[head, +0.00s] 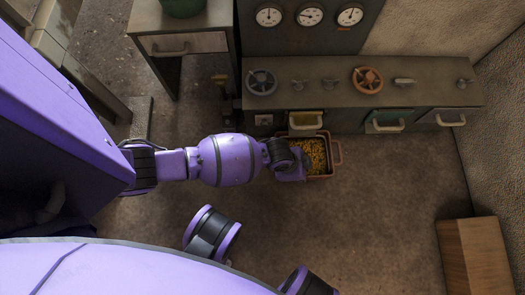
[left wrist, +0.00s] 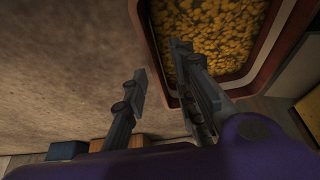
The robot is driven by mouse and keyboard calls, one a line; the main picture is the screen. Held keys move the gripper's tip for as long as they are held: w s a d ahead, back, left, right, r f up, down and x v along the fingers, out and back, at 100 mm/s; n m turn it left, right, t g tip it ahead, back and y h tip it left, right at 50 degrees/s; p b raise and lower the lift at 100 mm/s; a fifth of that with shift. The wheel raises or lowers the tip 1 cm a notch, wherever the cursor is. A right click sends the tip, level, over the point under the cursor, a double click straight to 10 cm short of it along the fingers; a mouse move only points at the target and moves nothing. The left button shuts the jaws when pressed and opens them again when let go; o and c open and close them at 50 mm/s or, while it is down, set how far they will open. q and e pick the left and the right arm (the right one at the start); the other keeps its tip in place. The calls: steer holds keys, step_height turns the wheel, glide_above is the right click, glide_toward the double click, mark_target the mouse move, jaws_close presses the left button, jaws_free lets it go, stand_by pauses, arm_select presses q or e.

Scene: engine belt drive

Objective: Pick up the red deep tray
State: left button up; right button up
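The red deep tray (head: 330,160) is reddish-brown, filled with small yellow pieces, and sits below the front of the workbench. A loop handle shows on its right side. My left gripper (head: 298,165) is at the tray's left side and covers part of it. In the left wrist view the tray's rim (left wrist: 276,48) frames the yellow pieces. There my left gripper (left wrist: 160,70) is open, one finger over the tray's inside and the other outside its wall. The near wall lies between the fingers; contact cannot be told. My right gripper is not in view.
The workbench (head: 430,92) carries several valve wheels and fittings, with gauges (head: 310,14) behind. A wooden box (head: 475,255) stands at lower right. The floor between is clear.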

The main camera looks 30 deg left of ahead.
arm_select(q)
steer(key=shift+b+x, duration=0.35)
steer(key=shift+x, duration=0.55)
steer(key=b+x, duration=0.2)
steer(key=x, duration=0.1)
steer(key=shift+s+d+f+b, duration=0.15)
steer(key=shift+d+f+b, duration=0.1)
steer(key=shift+b, duration=0.1)
steer(key=shift+w+d+f+b, duration=0.1)
steer(key=shift+w+f+b, duration=0.15)
steer(key=shift+f, duration=0.2)
steer(key=shift+r, duration=0.1)
steer(key=shift+s, duration=0.1)
jaws_close()
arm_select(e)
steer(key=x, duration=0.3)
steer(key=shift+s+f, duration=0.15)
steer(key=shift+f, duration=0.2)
